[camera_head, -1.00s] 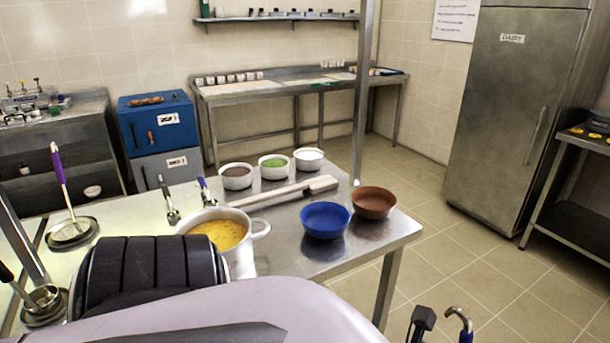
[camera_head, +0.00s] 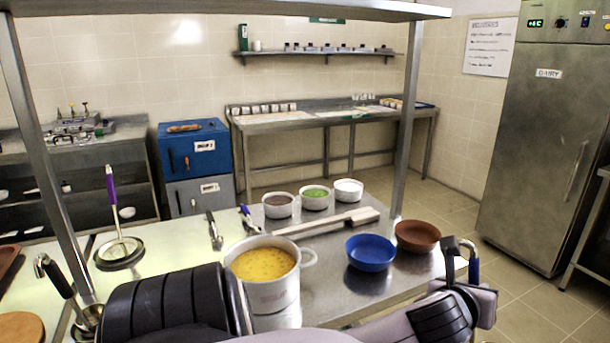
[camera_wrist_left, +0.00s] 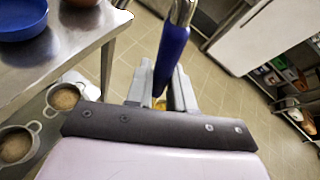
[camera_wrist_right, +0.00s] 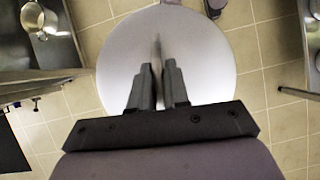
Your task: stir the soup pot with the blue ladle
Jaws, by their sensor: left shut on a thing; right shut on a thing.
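The soup pot (camera_head: 277,295) is a light metal pot full of yellow soup, upright on the steel counter (camera_head: 330,300). My left gripper (camera_head: 453,262) is right of the pot, apart from it, near the counter's right end. It is shut on the blue ladle (camera_head: 474,268), whose curved metal end sticks up. In the left wrist view, the blue handle (camera_wrist_left: 172,50) stands between the fingers over the floor; the ladle's bowl cannot be made out. My right gripper (camera_wrist_right: 157,78) shows only in its wrist view, shut on a thin thing I cannot identify.
A blue bowl (camera_head: 370,254) and a brown bowl (camera_head: 417,236) stand between pot and left gripper. A board (camera_head: 330,222) and small white bowls (camera_head: 314,199) lie behind. A purple-handled skimmer (camera_head: 112,190) stands left. A steel post (camera_head: 407,120) and overhead shelf (camera_head: 230,8) frame the counter.

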